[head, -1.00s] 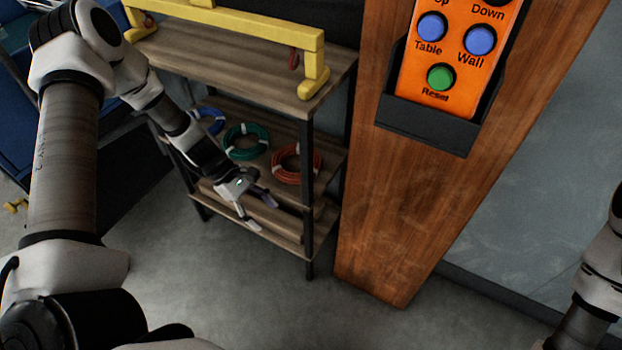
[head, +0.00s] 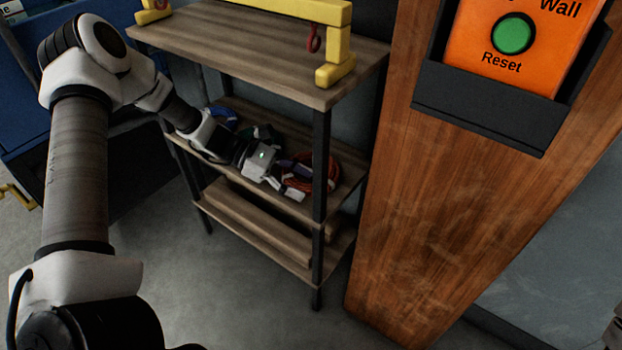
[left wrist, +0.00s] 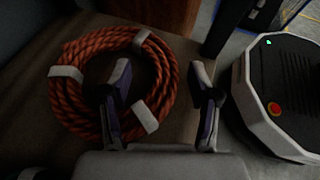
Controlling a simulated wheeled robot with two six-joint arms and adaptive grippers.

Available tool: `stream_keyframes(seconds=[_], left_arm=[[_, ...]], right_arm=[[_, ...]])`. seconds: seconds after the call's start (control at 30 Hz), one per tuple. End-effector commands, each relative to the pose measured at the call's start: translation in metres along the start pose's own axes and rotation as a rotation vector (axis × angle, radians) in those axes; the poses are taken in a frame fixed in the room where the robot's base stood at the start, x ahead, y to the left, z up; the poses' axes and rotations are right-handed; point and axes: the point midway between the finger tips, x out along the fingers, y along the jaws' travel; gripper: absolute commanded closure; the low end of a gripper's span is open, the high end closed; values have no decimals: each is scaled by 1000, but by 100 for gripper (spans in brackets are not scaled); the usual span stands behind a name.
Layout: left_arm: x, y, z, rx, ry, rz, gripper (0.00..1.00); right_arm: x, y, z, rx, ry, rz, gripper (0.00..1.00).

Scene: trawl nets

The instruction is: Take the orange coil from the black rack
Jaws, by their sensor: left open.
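The orange coil (head: 330,176) lies on the middle wooden shelf of the black rack (head: 320,165), near its right front leg. In the left wrist view the orange coil (left wrist: 75,105) is a red-orange rope ring with white bands. My left gripper (head: 300,178) reaches in over that shelf at the coil and hides part of it. In the left wrist view my left gripper (left wrist: 162,80) is open. One finger shows over the coil's hole and the other outside the ring, with the ring's right side between them. I cannot tell whether they touch it. My right gripper is out of view.
A blue coil (head: 222,115) and a mostly hidden green coil (head: 266,132) lie farther left on the same shelf. The rack's top board (head: 270,55) carries a yellow frame (head: 270,10) above my arm. A wooden post (head: 410,200) with an orange button box (head: 510,50) stands right.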

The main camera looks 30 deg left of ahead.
Motion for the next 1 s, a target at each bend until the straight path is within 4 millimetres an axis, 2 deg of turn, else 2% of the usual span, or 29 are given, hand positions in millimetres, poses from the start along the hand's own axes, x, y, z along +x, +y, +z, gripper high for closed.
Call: stream_keyframes(seconds=[0.03,0.1,0.3,0.33,0.4,0.5,0.83,1.0], left_arm=[[10,0,-4,2,2,-3,38],[15,0,-2,1,2,-1,38],[15,0,0,1,2,0,38],[15,0,0,1,2,0,45],[15,0,0,1,2,0,70],[15,0,0,1,2,0,100],[15,0,1,1,1,0,100],[10,0,12,2,1,1,100]], right_arm=[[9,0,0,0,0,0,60],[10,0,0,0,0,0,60],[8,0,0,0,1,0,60],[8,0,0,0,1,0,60],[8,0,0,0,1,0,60],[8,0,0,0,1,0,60],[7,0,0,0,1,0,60],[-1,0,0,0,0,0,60]])
